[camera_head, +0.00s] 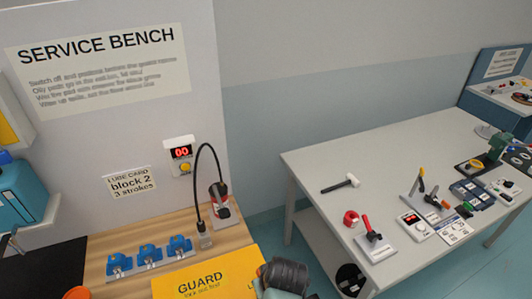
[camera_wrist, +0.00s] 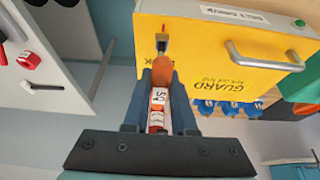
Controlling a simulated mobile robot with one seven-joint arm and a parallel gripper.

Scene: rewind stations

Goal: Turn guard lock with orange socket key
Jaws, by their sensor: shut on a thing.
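My gripper (camera_wrist: 161,88) is shut on the orange socket key (camera_wrist: 163,72), which has a white tag marked "SQ" between my fingers. The key points up the picture at the guard lock (camera_wrist: 162,27), a small slotted fitting on the yellow guard (camera_wrist: 215,45). The key's far end is at or very near the lock; I cannot tell whether it is seated. In the head view the guard (camera_head: 205,275) lies at the bottom, with part of my arm at its right end. The key and lock are hidden there.
A metal handle (camera_wrist: 265,62) stands out from the guard. Several blue blocks (camera_head: 150,252) stand on the wooden bench behind the guard, near a black hose (camera_head: 199,180). A grey table (camera_head: 330,160) with tools stands to the right, across a floor gap.

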